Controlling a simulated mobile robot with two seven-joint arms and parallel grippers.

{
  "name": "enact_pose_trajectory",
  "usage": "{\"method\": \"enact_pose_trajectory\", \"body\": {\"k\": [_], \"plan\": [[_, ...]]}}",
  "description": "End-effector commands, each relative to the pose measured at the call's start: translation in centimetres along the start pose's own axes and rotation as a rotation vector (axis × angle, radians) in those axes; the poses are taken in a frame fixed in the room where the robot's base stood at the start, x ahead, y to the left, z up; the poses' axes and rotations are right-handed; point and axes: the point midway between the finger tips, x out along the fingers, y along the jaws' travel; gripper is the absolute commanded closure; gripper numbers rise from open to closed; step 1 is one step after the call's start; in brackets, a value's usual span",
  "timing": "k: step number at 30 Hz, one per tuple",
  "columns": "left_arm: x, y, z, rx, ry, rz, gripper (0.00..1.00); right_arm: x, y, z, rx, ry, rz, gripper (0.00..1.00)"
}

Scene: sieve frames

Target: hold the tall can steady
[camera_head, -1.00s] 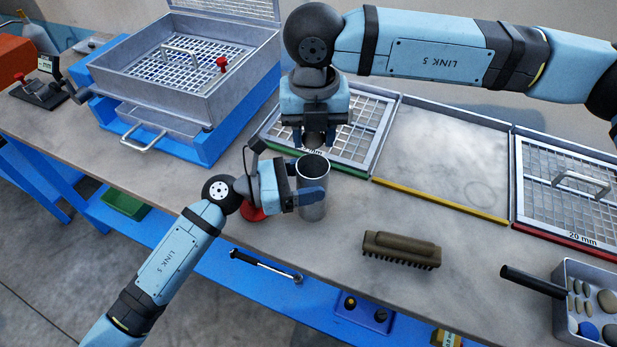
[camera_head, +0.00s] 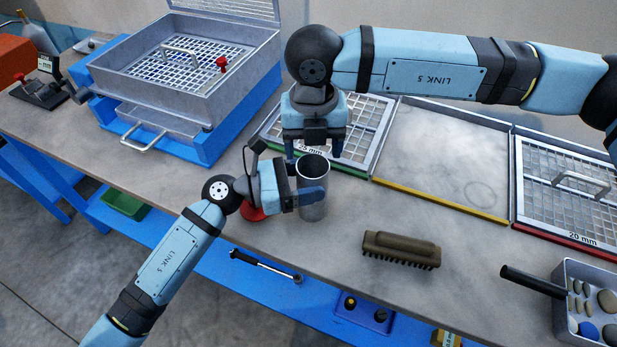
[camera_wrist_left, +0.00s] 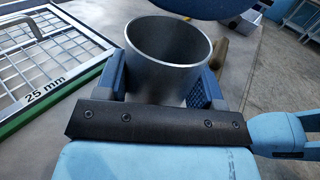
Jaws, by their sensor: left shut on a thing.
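The tall can (camera_head: 313,207) is a grey metal cylinder standing upright on the bench, its open mouth facing up. My left gripper (camera_head: 309,196) is shut on its side, with a blue finger on either side of the can. In the left wrist view the can (camera_wrist_left: 165,55) fills the gap between the fingers (camera_wrist_left: 160,88), and the visible inside is bare grey metal.
A brush (camera_head: 400,248) lies right of the can. A red round thing (camera_head: 252,213) is partly hidden beneath my left gripper. A tray of stones (camera_head: 590,300) sits at right.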

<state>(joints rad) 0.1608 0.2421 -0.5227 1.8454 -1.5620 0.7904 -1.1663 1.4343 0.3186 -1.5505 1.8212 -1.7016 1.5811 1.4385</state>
Motion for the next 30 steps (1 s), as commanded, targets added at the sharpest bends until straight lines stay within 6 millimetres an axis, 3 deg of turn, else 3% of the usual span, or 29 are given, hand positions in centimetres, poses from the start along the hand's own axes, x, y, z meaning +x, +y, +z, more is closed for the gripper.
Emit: {"method": "enact_pose_trajectory", "body": {"k": [8, 21, 30], "plan": [[0.0, 0.0, 0.0, 0.0, 0.0, 0.0, 0.95, -1.4, 0.0, 0.1, 0.0, -0.002, 0.001, 0.3], [0.0, 0.0, 0.0, 0.0, 0.0, 0.0, 0.95, -10.0, 0.0, 0.0, 0.0, -0.003, 0.0, 0.3], [0.0, 0.0, 0.0, 0.0, 0.0, 0.0, 0.95, -12.0, 0.0, 0.0, 0.0, 0.0, 0.0, 0.3]]}}
